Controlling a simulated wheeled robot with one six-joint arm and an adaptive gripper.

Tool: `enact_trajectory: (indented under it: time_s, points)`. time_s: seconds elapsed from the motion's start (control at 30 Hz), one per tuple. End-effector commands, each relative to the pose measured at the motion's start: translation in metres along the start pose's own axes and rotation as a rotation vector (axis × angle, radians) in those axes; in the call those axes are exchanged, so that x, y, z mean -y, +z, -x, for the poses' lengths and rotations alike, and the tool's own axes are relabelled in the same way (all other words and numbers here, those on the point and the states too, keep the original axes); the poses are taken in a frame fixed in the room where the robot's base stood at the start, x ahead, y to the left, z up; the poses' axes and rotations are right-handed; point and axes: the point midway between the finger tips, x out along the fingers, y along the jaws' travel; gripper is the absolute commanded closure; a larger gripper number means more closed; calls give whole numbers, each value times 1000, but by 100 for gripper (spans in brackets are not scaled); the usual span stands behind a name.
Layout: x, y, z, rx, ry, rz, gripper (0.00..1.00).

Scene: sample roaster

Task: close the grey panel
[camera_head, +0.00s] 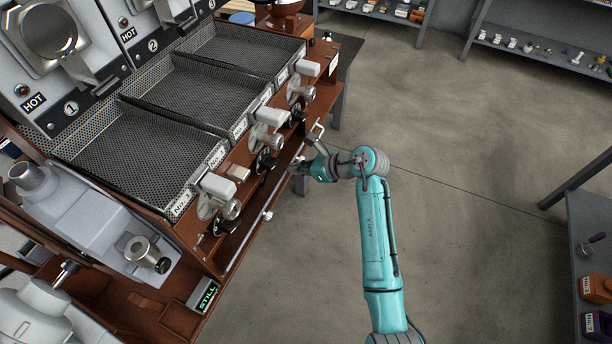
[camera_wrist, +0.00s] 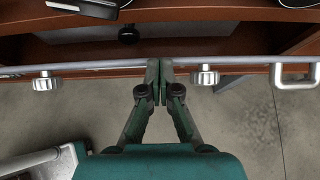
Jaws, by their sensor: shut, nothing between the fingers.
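The grey panel (camera_head: 248,238) shows as a thin, nearly edge-on strip along the front of the brown roaster bench. In the wrist view the grey panel (camera_wrist: 105,69) crosses the whole picture, with a round knob (camera_wrist: 205,76) on each side of my gripper and a square handle (camera_wrist: 296,76) at the right. A dark gap to the brown wood lies behind it. My gripper (camera_head: 297,168) is shut and empty. In the wrist view its fingertips (camera_wrist: 160,68) overlap the panel's edge between the knobs; I cannot tell whether they touch it.
Mesh cooling trays (camera_head: 130,150) and protruding knobs and levers (camera_head: 266,140) sit above the panel. A grey side table (camera_head: 345,60) stands beyond the bench. Shelves (camera_head: 545,55) line the back and right. The floor (camera_head: 470,170) right of my arm is clear.

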Motion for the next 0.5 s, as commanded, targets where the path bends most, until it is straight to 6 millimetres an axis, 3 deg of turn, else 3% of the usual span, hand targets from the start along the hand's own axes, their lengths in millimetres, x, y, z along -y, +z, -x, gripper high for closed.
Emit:
enact_trajectory:
  time_s: [0.5]
  points:
    - [0,33,-23,0,1,1,100]
